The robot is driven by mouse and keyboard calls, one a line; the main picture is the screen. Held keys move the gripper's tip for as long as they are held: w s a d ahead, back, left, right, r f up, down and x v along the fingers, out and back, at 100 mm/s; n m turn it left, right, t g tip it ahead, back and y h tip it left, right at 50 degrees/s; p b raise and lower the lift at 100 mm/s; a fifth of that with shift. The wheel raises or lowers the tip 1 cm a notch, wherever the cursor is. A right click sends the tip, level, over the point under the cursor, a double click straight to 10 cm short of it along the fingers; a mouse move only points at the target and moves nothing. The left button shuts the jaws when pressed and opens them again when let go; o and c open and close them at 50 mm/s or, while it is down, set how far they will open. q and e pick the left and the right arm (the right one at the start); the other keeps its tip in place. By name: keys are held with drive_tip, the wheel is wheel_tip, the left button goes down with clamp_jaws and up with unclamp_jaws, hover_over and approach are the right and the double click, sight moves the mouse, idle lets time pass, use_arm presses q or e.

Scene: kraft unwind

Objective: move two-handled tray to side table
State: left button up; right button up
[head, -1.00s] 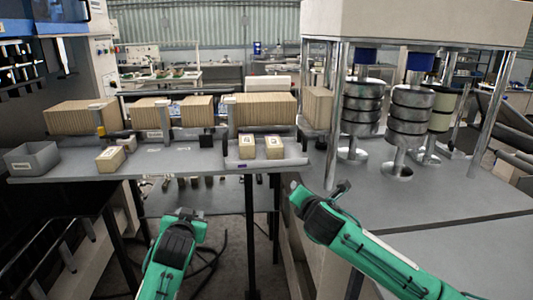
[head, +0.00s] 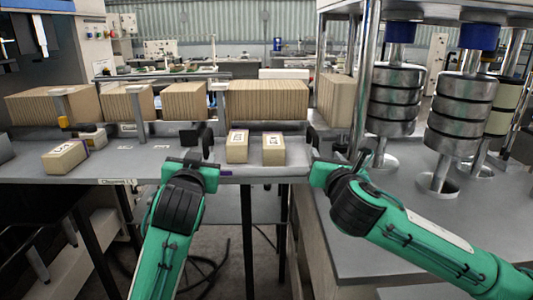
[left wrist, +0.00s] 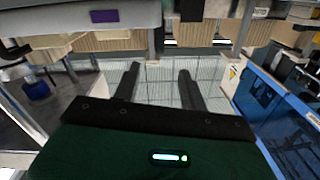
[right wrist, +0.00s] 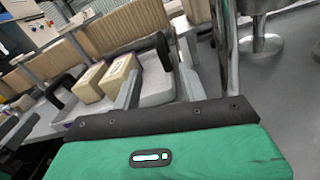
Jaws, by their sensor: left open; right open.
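The grey two-handled tray (head: 268,173) sits on the grey work table, holding two tan boxes (head: 237,146) (head: 273,149). A black handle stands at each end, the left one (head: 196,137) and the right one (head: 313,138). My left gripper (head: 194,160) is open just in front of the left handle; its wrist view shows the tray's edge with a purple label (left wrist: 104,16) at the top. My right gripper (head: 326,162) is open at the tray's right end. In the right wrist view, its open fingers (right wrist: 160,88) straddle the tray's right end and handle.
A single tan box (head: 66,157) lies on the grey table (head: 120,168) at left. Rows of brown stacked sheets (head: 265,100) stand behind the tray. Metal posts and stacked rollers (head: 397,105) rise close to my right arm.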

sight(207, 132)
use_arm(q)
drive_tip(key=shift+w+d, duration=0.1)
drive_tip(key=shift+w, duration=0.05)
use_arm(e)
drive_tip(key=shift+w, duration=0.15)
use_arm(q)
drive_tip(key=w, duration=1.3)
drive_tip(key=shift+w+a, duration=0.35)
use_arm(e)
drive_tip(key=w, duration=1.3)
drive_tip(key=shift+w+a, duration=0.3)
drive_tip(key=shift+w, duration=0.05)
use_arm(q)
clamp_jaws()
use_arm(e)
clamp_jaws()
drive_tip(key=shift+r, duration=0.1)
